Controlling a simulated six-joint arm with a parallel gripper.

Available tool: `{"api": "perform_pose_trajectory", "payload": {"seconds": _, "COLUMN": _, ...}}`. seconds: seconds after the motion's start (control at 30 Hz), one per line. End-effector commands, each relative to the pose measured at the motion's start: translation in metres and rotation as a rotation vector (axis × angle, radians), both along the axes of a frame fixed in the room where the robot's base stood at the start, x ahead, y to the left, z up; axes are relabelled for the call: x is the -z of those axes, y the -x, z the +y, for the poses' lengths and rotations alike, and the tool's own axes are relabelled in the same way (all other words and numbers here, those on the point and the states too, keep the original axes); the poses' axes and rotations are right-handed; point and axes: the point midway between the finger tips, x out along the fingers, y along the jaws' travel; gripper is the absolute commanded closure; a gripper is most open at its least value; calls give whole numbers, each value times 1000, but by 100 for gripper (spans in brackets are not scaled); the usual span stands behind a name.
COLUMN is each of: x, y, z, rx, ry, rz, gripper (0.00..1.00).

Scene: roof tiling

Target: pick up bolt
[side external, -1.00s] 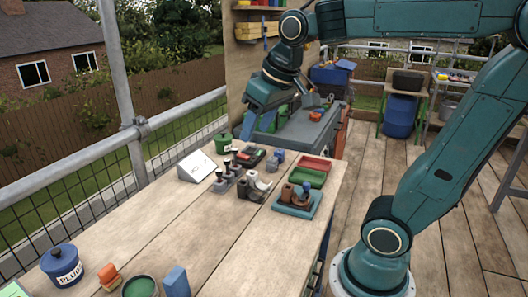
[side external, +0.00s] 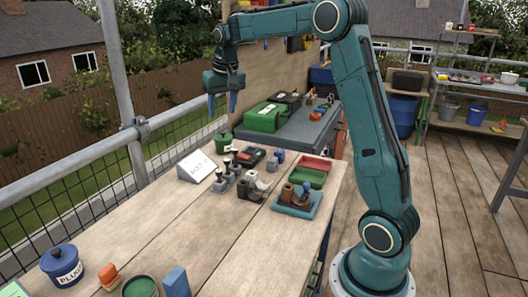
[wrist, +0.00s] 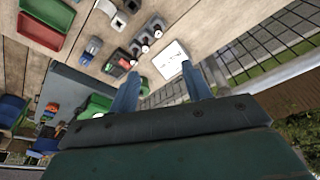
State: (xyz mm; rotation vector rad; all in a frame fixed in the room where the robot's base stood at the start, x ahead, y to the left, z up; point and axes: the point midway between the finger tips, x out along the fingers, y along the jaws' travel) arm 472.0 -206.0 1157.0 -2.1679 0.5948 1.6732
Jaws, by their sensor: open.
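I cannot make out a bolt for certain among the small parts on the wooden bench. Small dark and grey upright pieces (side external: 222,182) stand in a row there, and they also show in the wrist view (wrist: 140,45). My gripper (side external: 222,107) hangs in the air with its blue fingers pointing down, above the far left side of the bench. It is open, with nothing between the fingers. In the wrist view my gripper (wrist: 160,72) has its fingers apart, with a white card (wrist: 171,60) beyond them. The card also shows in the side view (side external: 197,166).
A blue PLUGS pot (side external: 62,264) is at front left. The bench's middle is clear.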

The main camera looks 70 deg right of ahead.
Motion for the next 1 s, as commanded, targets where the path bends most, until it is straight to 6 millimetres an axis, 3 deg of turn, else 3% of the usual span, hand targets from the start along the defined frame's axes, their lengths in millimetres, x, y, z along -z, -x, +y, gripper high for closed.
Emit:
{"api": "perform_pose_trajectory", "payload": {"seconds": 0.3, "x": 54, "y": -37, "z": -72, "rx": 120, "ry": -26, "rz": 47, "gripper": 51}}
{"api": "perform_pose_trajectory", "payload": {"seconds": 0.6, "x": 105, "y": -52, "z": -128, "rx": 215, "ry": -48, "rz": 79, "gripper": 51}}
{"api": "perform_pose_trajectory", "payload": {"seconds": 0.8, "x": 120, "y": -53, "z": -143, "rx": 240, "ry": -55, "rz": 88, "gripper": 51}}
{"api": "perform_pose_trajectory", "payload": {"seconds": 1.0, "x": 122, "y": -54, "z": -144, "rx": 242, "ry": -56, "rz": 89, "gripper": 51}}
